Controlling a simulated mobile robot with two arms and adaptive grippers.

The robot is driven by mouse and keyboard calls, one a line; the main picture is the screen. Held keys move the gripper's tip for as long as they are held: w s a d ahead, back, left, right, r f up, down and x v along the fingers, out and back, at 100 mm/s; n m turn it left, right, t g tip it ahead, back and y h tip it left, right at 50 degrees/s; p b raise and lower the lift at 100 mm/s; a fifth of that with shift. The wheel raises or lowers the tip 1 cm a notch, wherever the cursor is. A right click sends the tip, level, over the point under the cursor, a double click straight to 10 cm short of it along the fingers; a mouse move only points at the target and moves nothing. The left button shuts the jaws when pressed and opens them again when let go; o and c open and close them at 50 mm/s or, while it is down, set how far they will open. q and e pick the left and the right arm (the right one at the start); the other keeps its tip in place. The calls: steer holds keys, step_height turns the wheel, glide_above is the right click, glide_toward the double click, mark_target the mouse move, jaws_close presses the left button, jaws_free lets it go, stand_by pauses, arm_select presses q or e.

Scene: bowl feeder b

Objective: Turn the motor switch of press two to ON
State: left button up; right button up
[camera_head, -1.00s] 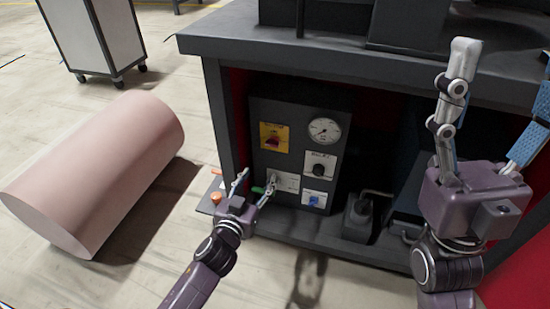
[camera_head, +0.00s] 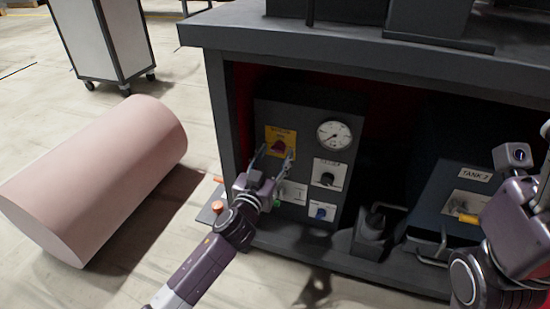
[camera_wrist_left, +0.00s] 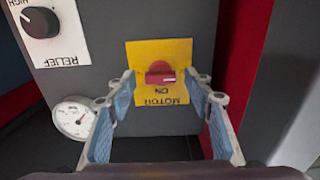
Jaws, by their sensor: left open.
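The red motor switch (camera_head: 279,147) sits on a yellow plate (camera_head: 272,133) on the dark control panel. In the left wrist view the switch (camera_wrist_left: 160,74) shows upside down, with its handle lying across the yellow plate (camera_wrist_left: 180,50), beside the words MOTOR and ON. My left gripper (camera_head: 273,157) is open in front of the switch. In the left wrist view the fingers of the left gripper (camera_wrist_left: 163,82) stand on either side of the switch, with gaps; I cannot tell how deep they reach. My right gripper's body (camera_head: 515,225) is at the right edge, its fingers mostly cut off.
The panel also holds a gauge (camera_head: 334,134), a black relief knob (camera_head: 327,178) and a blue button (camera_head: 321,212). A bench top (camera_head: 340,52) overhangs the panel. A TANK 2 box (camera_head: 455,205) stands to the right. A pink cylinder (camera_head: 95,180) lies on the open floor at left.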

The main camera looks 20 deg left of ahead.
arm_select(q)
steer(key=shift+w, duration=0.15)
steer(key=shift+c, duration=0.3)
steer(key=c, duration=1.1)
